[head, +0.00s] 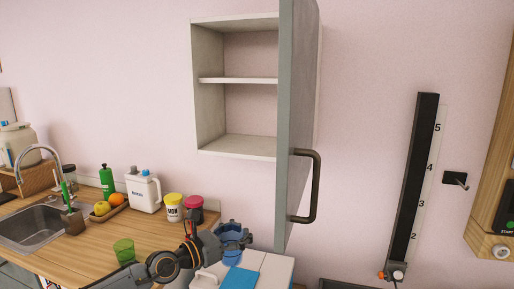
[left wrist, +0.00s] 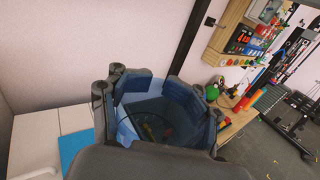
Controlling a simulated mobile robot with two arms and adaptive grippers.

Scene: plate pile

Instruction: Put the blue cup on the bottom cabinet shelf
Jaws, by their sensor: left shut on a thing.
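The blue cup (head: 232,239) is in my left gripper (head: 234,234), whose arm comes in from the lower left in the head view. In the left wrist view the fingers close around the sides of the cup (left wrist: 145,112), and its open rim faces up toward the camera. The wall cabinet (head: 209,90) hangs above and to the left of the cup, with its door (head: 298,130) swung open. Its bottom shelf (head: 238,146) is bare, and the gripper is well below it. My right gripper is in neither view.
The cabinet door with its dark handle (head: 316,187) juts out just above and right of the gripper. A green glass (head: 123,249) and a red-lidded jar (head: 194,204) stand on the wooden counter (head: 95,248). A blue flat item (head: 241,279) lies on a white surface.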

